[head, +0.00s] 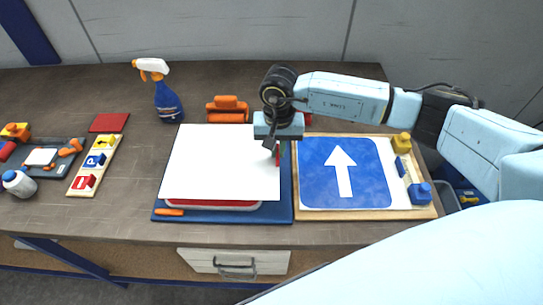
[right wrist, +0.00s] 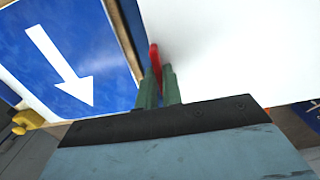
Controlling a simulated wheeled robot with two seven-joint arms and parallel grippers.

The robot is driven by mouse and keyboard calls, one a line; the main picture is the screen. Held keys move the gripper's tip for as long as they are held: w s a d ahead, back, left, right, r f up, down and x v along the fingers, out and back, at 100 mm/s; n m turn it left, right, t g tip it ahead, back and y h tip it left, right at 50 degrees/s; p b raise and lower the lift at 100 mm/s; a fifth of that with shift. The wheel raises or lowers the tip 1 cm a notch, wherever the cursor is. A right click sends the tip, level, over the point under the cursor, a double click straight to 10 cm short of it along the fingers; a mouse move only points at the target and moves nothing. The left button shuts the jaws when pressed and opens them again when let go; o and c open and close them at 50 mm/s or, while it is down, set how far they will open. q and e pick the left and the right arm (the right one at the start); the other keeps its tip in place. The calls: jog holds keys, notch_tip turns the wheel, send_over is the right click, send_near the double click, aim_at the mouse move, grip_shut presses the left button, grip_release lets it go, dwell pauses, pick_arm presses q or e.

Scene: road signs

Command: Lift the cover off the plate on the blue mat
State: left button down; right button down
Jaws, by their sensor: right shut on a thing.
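The cover, a flat white sheet (head: 220,160), lies over most of the blue mat (head: 285,208). The red-edged plate (head: 230,206) shows only as a strip under the cover's front edge; the rest is hidden. My right gripper (head: 275,146) is at the cover's right edge. In the right wrist view, its green fingers (right wrist: 159,88) are closed around a red tab (right wrist: 154,58) at the edge of the white cover (right wrist: 230,50). How far the cover is above the plate cannot be told. My left gripper is not in view.
A blue arrow sign (head: 318,180) in a wooden tray stands right of the mat, under my right arm. Sign blocks (head: 95,160) and a grey tray (head: 50,172) lie left.

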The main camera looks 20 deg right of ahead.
notch_tip(320, 180, up, 6)
jog(key=shift+f, duration=0.1)
jog(key=shift+r+p, duration=0.35)
jog(key=shift+r, duration=1.7)
